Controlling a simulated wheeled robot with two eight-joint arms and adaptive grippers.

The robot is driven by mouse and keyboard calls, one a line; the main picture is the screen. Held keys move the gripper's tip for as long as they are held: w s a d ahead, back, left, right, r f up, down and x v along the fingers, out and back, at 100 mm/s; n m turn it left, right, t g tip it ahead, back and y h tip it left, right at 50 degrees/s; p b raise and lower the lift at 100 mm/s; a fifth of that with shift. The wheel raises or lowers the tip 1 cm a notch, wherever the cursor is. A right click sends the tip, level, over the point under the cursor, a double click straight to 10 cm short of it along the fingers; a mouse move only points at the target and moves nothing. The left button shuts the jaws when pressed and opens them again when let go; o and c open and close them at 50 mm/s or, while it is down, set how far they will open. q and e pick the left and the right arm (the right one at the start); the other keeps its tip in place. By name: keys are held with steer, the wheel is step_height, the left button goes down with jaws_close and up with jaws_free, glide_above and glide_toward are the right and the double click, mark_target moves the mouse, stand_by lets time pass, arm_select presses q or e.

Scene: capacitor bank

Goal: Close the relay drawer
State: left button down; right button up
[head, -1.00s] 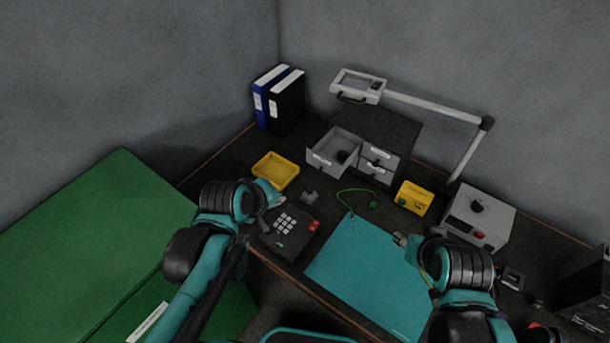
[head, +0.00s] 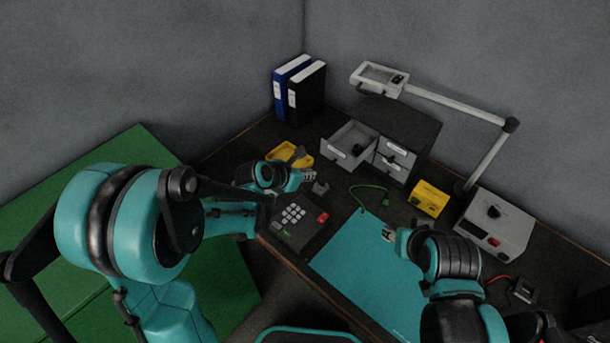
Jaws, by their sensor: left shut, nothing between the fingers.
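A grey drawer (head: 338,151) at the upper left of the small drawer cabinet (head: 412,126) stands pulled out toward the front left. A small dark object (head: 357,150) lies inside it. The other drawer fronts (head: 394,158) beside it look shut. My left gripper (head: 311,174) is shut and empty, in front of and below the open drawer and apart from it, near the yellow tray. My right gripper (head: 387,236) is over the teal mat, away from the cabinet; its jaws are too small to read.
A small grey block (head: 320,187) and a keypad box (head: 300,229) are close by. A lamp arm (head: 455,106) reaches over the cabinet. Binders (head: 306,93) stand behind left. The teal mat (head: 350,262) is mostly clear.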

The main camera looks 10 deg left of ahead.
mark_target(338, 148)
arm_select(q)
steer(key=w+d+f+b, duration=0.2)
steer(key=w+d+f, duration=0.1)
steer(key=w, duration=0.3)
steer(key=shift+w+d+f+b, duration=0.35)
steer(key=shift+d+f, duration=0.05)
steer(key=shift+d, duration=0.5)
arm_select(e)
step_height(338, 148, down, 3)
steer(key=shift+f, duration=0.15)
arm_select(q)
steer(key=shift+w, duration=0.1)
